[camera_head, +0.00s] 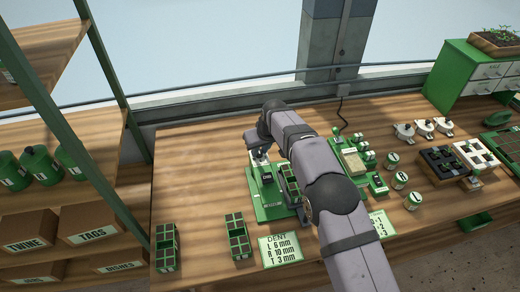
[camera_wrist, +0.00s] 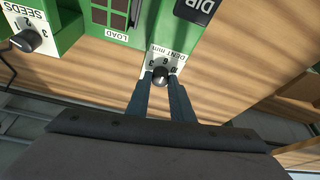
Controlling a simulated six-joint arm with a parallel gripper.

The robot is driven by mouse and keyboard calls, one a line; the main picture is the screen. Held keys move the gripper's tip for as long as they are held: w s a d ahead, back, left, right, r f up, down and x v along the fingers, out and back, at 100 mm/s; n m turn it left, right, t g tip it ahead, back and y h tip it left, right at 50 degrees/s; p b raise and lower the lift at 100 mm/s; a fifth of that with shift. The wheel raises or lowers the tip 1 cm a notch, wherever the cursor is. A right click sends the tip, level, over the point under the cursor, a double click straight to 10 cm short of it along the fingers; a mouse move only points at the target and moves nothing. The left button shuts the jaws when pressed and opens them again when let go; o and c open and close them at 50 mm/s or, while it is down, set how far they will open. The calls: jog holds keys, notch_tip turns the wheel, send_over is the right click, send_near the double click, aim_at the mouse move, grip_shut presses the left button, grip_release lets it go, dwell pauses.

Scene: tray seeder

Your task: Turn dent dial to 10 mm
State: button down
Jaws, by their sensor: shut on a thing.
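The dent dial (camera_wrist: 161,74) is a small black knob on a white plate marked "DENT mm", with 3, 6 and 10 around it, on the green seeder (camera_wrist: 187,40). My gripper (camera_wrist: 161,82) is shut on the knob, one dark finger on each side. The pointer on the knob is too small to read. In the head view, the green seeder (camera_head: 265,208) stands on the bench, and my gripper (camera_head: 259,154) is at its far end. My arm hides part of the seeder and the dial there.
A seeds dial (camera_wrist: 25,41) sits at the upper left of the wrist view, beside a LOAD label (camera_wrist: 116,35). A card (camera_head: 284,249) reads DENT, L 6 mm, R 10 mm, T 3 mm. Two green trays (camera_head: 166,246) (camera_head: 238,236) stand left of it.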

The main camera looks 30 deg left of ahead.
jog(key=shift+m, duration=0.3)
jog(key=m, duration=0.1)
jog(key=m+t+h, duration=0.1)
jog(key=m, duration=0.1)
jog(key=shift+s+a+m+b, duration=0.15)
jog(key=shift+m+b, duration=0.15)
jog(key=shift+b, duration=0.1)
jog(key=shift+r+m+t+h+p, duration=0.1)
jog(key=shift+m+t+h+p, duration=0.35)
jog(key=shift+m, duration=0.85)
jog(key=shift+m+p, duration=0.3)
jog(key=shift+p, duration=0.05)
jog(key=c, duration=1.6)
grip_release()
jog(key=shift+o, duration=0.2)
jog(key=shift+b, duration=0.3)
